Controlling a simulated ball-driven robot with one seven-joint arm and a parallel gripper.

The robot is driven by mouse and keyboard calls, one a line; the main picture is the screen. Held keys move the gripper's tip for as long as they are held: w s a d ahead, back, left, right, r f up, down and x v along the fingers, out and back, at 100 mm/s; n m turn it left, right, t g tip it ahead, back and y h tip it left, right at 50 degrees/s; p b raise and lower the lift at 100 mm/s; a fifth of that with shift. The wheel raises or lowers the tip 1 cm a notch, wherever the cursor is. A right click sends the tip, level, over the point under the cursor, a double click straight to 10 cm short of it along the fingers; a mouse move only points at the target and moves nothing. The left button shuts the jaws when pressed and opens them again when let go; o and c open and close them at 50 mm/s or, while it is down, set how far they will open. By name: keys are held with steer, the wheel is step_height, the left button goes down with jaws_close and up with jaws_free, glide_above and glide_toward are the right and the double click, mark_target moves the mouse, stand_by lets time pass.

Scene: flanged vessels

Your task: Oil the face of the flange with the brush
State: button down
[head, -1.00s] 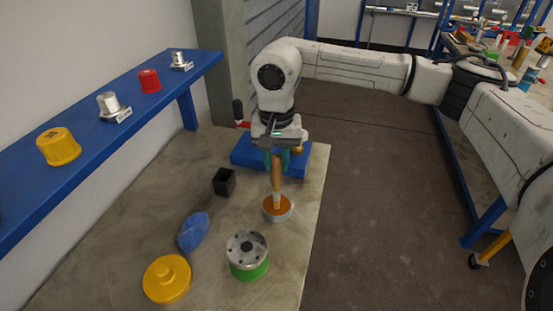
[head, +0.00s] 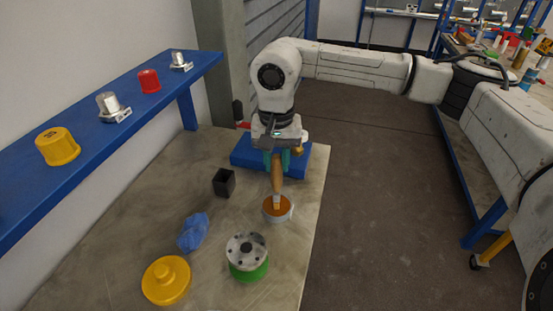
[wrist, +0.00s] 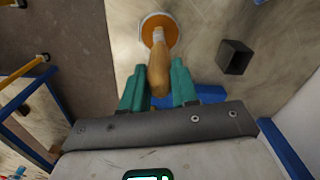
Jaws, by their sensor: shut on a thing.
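My gripper (head: 277,160) is shut on the wooden handle of the brush (head: 277,180), which hangs nearly upright. The brush's lower end is in the small round cup (head: 290,214), whose inside is orange-brown; the bristles are hidden. In the wrist view the brush handle (wrist: 159,75) runs between the green fingers (wrist: 158,88) toward the cup (wrist: 171,34). The flange (head: 246,246), a grey metal disc with a ring of dark holes and a green lower part, stands on the bench nearer the camera, apart from the brush.
A yellow flanged cap (head: 167,279) and a crumpled blue cloth (head: 193,232) lie left of the flange. A black open box (head: 224,182) stands left of the cup. A blue block (head: 245,151) is behind. A blue shelf (head: 95,135) with caps runs along the left wall.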

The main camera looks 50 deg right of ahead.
steer(key=shift+r+p, duration=1.3)
steer(key=shift+r, duration=2.2)
steer(key=shift+f, duration=0.1)
